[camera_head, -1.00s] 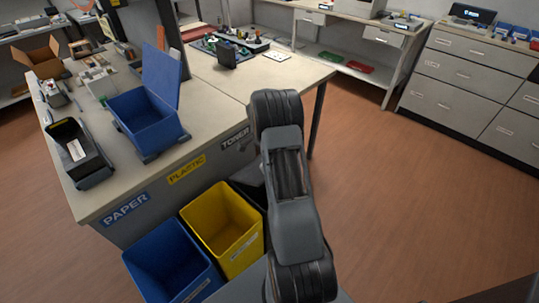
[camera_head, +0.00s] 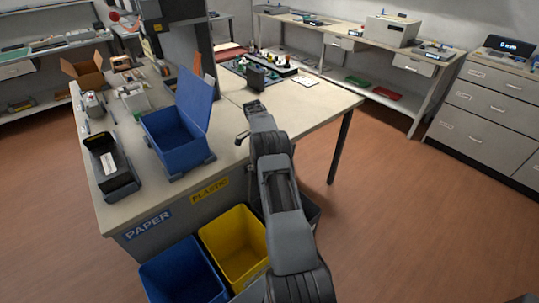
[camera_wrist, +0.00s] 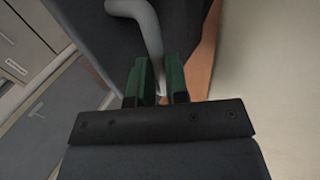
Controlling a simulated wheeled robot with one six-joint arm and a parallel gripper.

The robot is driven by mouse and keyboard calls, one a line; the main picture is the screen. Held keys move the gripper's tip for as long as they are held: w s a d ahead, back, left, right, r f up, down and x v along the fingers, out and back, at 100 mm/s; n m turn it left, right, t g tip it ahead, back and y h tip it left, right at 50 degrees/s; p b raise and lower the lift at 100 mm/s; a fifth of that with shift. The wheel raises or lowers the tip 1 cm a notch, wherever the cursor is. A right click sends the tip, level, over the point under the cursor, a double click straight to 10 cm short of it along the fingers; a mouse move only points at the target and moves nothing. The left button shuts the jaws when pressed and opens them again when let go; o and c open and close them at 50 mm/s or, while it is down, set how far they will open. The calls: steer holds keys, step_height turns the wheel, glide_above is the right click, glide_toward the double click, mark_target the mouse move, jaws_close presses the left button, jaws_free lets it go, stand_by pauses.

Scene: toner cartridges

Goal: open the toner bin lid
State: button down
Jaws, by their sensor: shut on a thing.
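The toner bin (camera_head: 311,211) is dark grey and stands right of the yellow bin, mostly hidden behind my arm. Its dark grey lid panel (camera_wrist: 90,45) fills the upper middle of the wrist view. A light grey curved handle (camera_wrist: 149,30) runs down from it between my fingers. My gripper (camera_wrist: 160,82) has green fingertips and is shut on this handle. In the head view the fingers and lid are mostly hidden by my arm, so the lid's angle cannot be told.
The yellow bin (camera_head: 236,246) and blue paper bin (camera_head: 183,270) stand left of the toner bin. The table (camera_head: 290,120) is close behind my arm, with an open blue box (camera_head: 178,138) and a black tray (camera_head: 110,168) on it. The floor (camera_head: 400,220) to the right is clear.

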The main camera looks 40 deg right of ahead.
steer(key=shift+w+a+f, duration=0.2)
steer(key=shift+w+f, duration=0.2)
steer(key=shift+f, duration=0.35)
steer(key=c, duration=1.5)
jaws_free()
steer(key=shift+c, duration=0.2)
steer(key=shift+o, duration=0.7)
steer(key=shift+w+d, duration=0.15)
steer(key=shift+o, duration=1.4)
steer(key=shift+r, duration=0.3)
